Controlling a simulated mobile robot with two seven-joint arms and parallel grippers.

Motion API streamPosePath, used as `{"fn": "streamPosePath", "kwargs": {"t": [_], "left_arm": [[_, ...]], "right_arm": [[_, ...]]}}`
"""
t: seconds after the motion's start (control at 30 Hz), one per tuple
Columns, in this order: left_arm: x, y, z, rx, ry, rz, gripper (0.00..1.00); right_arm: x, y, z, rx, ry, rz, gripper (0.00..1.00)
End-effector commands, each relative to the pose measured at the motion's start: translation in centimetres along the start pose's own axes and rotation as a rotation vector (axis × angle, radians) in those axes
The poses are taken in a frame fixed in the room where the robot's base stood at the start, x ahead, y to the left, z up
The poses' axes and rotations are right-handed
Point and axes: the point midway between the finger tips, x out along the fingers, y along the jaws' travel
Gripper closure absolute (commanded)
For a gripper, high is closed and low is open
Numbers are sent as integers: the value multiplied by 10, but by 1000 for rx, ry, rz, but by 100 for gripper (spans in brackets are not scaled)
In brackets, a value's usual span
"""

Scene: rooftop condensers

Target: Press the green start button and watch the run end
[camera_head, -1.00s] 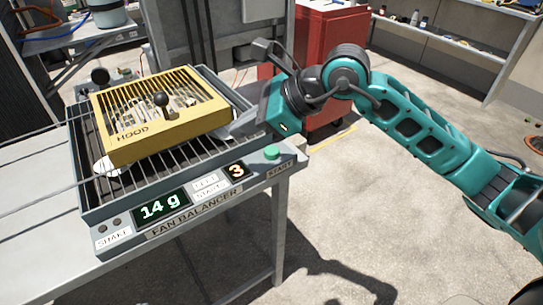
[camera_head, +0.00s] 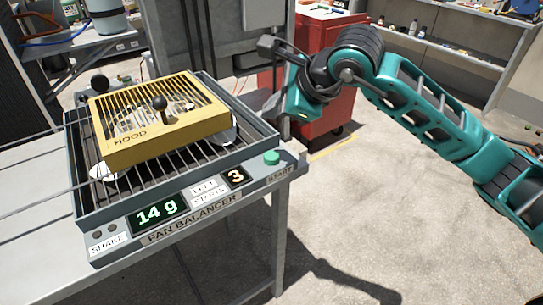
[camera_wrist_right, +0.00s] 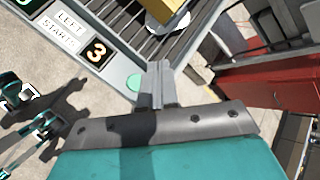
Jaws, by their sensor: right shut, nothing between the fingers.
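The fan balancer (camera_head: 190,232) stands on the bench with its front panel facing me. Its displays read "14 g" (camera_head: 158,212) and, beside the "LEFT STARTS" label, "3" (camera_head: 236,176). The green start button (camera_head: 271,158) sits at the panel's right end, above the word START. The yellow hood (camera_head: 160,140) with a black knob lies on the rack, and pale rounded pieces stick out from under it. My right gripper (camera_head: 272,108) is behind and above the button, apart from it. My left gripper is out of view.
A red cabinet (camera_head: 328,95) stands behind my right arm. A grey post and box rise behind the balancer. Shelves with bottles (camera_head: 430,32) line the back right. The concrete floor right of the bench is clear.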

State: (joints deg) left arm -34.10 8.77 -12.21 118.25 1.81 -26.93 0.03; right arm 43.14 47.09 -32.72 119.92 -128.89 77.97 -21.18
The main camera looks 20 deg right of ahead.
Motion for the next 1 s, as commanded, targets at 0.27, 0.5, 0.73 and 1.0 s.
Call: {"fn": "streamPosePath", "kwargs": {"t": [0.27, 0.5, 0.73, 1.0], "left_arm": [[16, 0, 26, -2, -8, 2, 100], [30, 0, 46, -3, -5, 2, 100], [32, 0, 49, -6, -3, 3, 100], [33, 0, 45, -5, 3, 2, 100]], "right_arm": [[29, 22, -21, 1, 0, 2, 100], [51, 37, -37, 0, -1, 0, 100], [54, 39, -39, 0, -1, 0, 100], [53, 39, -38, 0, -1, 0, 100]]}}
